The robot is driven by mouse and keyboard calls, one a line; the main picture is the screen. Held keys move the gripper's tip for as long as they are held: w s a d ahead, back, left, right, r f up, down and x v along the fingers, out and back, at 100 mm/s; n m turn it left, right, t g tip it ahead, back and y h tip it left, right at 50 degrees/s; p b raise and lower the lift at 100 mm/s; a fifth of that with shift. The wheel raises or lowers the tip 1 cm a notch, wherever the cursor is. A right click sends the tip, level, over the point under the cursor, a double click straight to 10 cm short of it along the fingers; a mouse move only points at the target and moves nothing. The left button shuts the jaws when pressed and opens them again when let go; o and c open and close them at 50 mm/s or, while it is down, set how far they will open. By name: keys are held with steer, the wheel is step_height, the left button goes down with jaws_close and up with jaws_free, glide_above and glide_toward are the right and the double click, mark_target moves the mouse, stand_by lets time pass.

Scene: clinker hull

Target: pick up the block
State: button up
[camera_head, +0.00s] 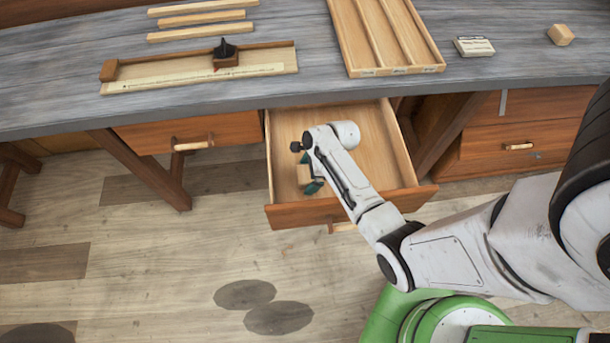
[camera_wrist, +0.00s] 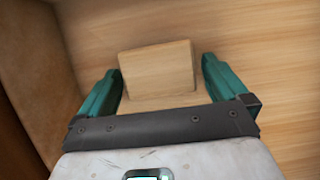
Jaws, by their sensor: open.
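A light wooden block (camera_wrist: 157,70) lies in the open drawer (camera_head: 375,130), on its pale wooden floor. In the wrist view the block sits between the two teal fingers of my gripper (camera_wrist: 160,85), which is open, with a gap on each side of the block. In the head view my gripper (camera_head: 309,178) reaches down into the drawer near its front left, and the block (camera_head: 303,174) is partly hidden by the gripper and arm. I cannot tell whether either finger touches the block.
The floor left of the drawer is clear.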

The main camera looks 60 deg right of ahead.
steer(key=c, duration=1)
steer(key=shift+r, duration=0.15)
